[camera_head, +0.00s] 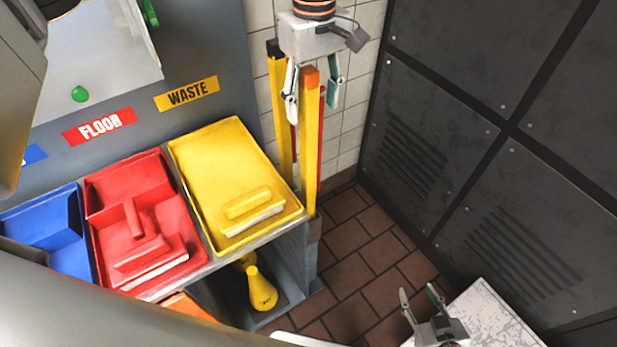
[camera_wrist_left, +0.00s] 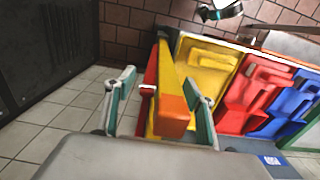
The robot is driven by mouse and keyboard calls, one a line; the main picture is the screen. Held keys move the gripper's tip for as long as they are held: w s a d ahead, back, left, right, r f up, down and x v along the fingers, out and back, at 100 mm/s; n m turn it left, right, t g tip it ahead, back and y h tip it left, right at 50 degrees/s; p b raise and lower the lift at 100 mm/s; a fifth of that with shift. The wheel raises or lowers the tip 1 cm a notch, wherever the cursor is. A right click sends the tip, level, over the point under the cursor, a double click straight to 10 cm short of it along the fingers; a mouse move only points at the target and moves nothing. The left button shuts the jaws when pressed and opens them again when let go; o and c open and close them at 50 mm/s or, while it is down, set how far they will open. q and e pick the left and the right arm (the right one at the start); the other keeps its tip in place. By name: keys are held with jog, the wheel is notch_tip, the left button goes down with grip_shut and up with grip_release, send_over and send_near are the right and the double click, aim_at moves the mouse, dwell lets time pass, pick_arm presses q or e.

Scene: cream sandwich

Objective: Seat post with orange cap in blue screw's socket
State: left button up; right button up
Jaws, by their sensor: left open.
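The yellow post with the orange cap (camera_head: 309,75) stands upright at the right end of the shelf unit, against the tiled wall. My left gripper (camera_head: 312,107) hangs over its top, open, with one finger on either side of the post. In the left wrist view the orange cap (camera_wrist_left: 173,101) lies between the spread fingers of my left gripper (camera_wrist_left: 159,82); I cannot tell whether either touches it. My right gripper (camera_head: 419,291) is open and empty at the lower right; it also shows in the left wrist view (camera_wrist_left: 219,11). I see no blue screw or socket.
A yellow post with a black cap (camera_head: 278,95) and a red post (camera_head: 321,135) stand close by. Yellow (camera_head: 205,150), red (camera_head: 105,195) and blue (camera_head: 35,225) trays fill the shelf. Dark panels (camera_head: 470,170) bound the right. Brown floor tiles (camera_head: 350,250) are clear.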

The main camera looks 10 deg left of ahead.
pick_arm(q)
jog(key=shift+f, duration=0.65)
grip_shut()
jog(key=shift+r, duration=0.1)
